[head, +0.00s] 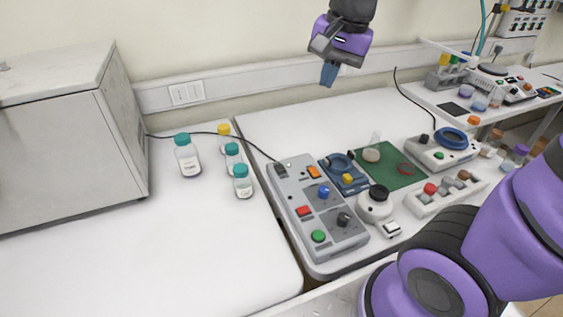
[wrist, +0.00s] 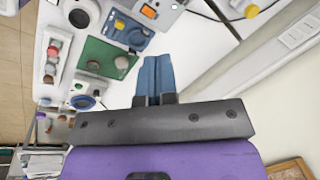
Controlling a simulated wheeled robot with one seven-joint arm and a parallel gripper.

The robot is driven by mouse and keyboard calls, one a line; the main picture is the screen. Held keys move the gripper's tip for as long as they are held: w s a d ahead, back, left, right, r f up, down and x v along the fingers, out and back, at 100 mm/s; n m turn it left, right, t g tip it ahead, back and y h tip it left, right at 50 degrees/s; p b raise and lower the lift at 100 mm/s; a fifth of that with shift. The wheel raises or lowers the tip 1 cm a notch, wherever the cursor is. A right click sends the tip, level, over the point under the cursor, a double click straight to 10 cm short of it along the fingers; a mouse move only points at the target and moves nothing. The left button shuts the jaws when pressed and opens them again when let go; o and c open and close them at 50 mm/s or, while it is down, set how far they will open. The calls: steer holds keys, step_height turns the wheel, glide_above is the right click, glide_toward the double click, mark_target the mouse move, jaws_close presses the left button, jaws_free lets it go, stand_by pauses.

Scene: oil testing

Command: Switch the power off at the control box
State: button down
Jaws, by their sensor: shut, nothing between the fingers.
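The control box (head: 335,237) is a grey slab on the white table in the head view. It bears an orange rocker switch (head: 314,172), a dark switch at its far left corner (head: 280,170), a blue knob (head: 324,192), a red button (head: 303,211), a black knob (head: 343,219) and a green button (head: 318,236). In the wrist view only its end with the orange switch (wrist: 149,11) shows, at the top edge. My gripper (head: 328,76) hangs above the back of the table, well apart from the box. Its blue fingers (wrist: 155,75) are together and empty.
A blue device (head: 343,178), a green mat (head: 398,178) and a white round device (head: 375,205) stand right of the box. Several capped bottles (head: 188,158) stand to its left. A black cable (head: 245,140) runs to the box. The left table's front is clear.

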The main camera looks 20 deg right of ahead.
steer(key=w+a+f+m+g, duration=0.2)
steer(key=w+f+m, duration=0.3)
steer(key=w+f, duration=0.15)
steer(key=m+g+h, duration=0.1)
steer(key=m, duration=0.3)
glide_above(282, 169)
steer(key=w, duration=0.1)
step_height(282, 169, down, 8)
steer(key=shift+w+f+m, duration=0.4)
steer(key=shift+w, duration=0.15)
steer(key=f, duration=0.4)
steer(key=s+f, duration=0.1)
steer(key=f, duration=0.9)
steer(key=shift+s, duration=0.4)
